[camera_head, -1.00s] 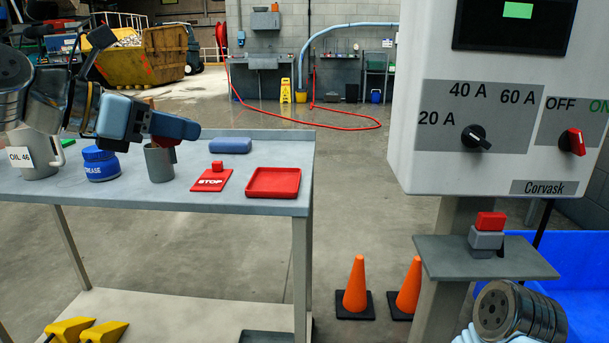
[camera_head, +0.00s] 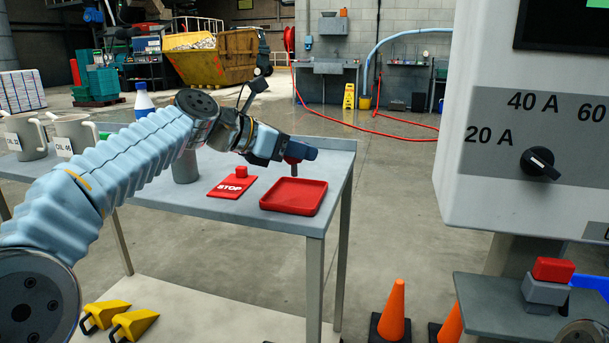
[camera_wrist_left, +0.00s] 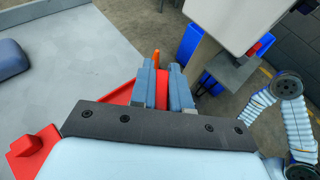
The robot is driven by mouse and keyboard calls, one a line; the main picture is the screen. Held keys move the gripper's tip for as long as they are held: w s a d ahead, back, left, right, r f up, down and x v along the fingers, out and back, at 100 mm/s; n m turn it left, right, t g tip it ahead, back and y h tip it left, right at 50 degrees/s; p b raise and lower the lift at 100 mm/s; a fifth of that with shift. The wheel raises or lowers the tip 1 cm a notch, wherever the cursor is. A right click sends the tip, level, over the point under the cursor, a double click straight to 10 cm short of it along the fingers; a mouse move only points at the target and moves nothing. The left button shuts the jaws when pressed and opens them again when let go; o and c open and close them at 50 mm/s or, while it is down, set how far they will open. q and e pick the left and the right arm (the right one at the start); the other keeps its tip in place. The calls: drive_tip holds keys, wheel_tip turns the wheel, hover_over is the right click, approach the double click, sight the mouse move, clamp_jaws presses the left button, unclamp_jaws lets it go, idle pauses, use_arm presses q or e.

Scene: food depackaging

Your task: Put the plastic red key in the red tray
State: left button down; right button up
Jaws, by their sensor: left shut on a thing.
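My left gripper (camera_head: 297,152) is shut on the plastic red key (camera_head: 293,160) and holds it above the back part of the red tray (camera_head: 277,209). The key's lower end points down, apart from the tray floor as far as I can tell. In the left wrist view, the red key (camera_wrist_left: 162,90) shows between the two blue-grey fingers of the gripper (camera_wrist_left: 164,85). The red tray (camera_wrist_left: 112,108) lies below and is largely hidden by the gripper. My right gripper is out of view.
A red STOP plate (camera_head: 224,191) with a red block lies left of the tray. A grey mug (camera_head: 186,168) stands behind my left arm. The grey table (camera_head: 225,211) ends just right of the tray. The control box (camera_head: 500,150) stands further right.

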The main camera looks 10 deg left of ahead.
use_arm(q)
drive_tip(key=shift+w+d+f, duration=0.1)
drive_tip(key=shift+w+f, duration=0.3)
drive_tip(key=shift+f, duration=0.1)
drive_tip(key=shift+w+d+f+b, duration=0.1)
drive_tip(key=shift+f+b, duration=0.15)
drive_tip(key=shift+f, duration=0.35)
drive_tip(key=shift+w+a+f+b, duration=0.1)
drive_tip(key=shift+f+b, duration=0.1)
drive_tip(key=shift+f, duration=0.45)
drive_tip(key=shift+w+d+f+b, duration=0.1)
drive_tip(key=shift+f+b, duration=0.15)
drive_tip(key=shift+f, duration=0.35)
drive_tip(key=shift+f, duration=0.1)
drive_tip(key=c, duration=1.1)
unclamp_jaws()
drive_tip(key=shift+s+r, duration=0.15)
drive_tip(key=shift+r, duration=0.05)
drive_tip(key=v, duration=1.1)
drive_tip(key=shift+s+a+p, duration=0.2)
drive_tip(key=shift+a+p, duration=0.15)
drive_tip(key=shift+a, duration=0.05)
